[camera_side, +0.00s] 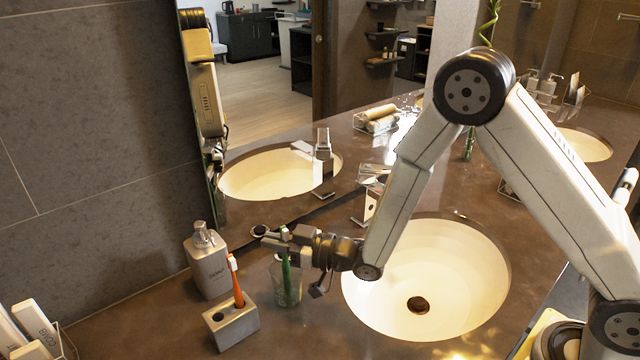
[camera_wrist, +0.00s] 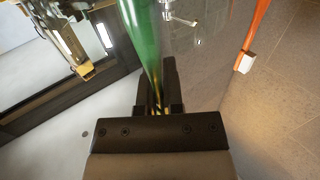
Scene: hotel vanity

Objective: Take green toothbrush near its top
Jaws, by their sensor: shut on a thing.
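The green toothbrush (camera_side: 286,275) stands roughly upright in a clear glass (camera_side: 296,292) on the counter, left of the sink. My gripper (camera_side: 284,238) is at the upper part of the toothbrush, above the glass rim, with its fingers shut on it. In the wrist view the green toothbrush (camera_wrist: 143,40) runs from the top edge down between the dark fingers (camera_wrist: 157,98). The toothbrush's top end is largely hidden by the fingers in the side view.
An orange toothbrush (camera_side: 236,284) stands in a grey block holder (camera_side: 231,325) left of the glass. A grey soap dispenser (camera_side: 207,266) stands behind it by the wall. The sink (camera_side: 470,290) is right of the glass, with a faucet (camera_side: 368,205) behind it. A mirror rises behind the counter.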

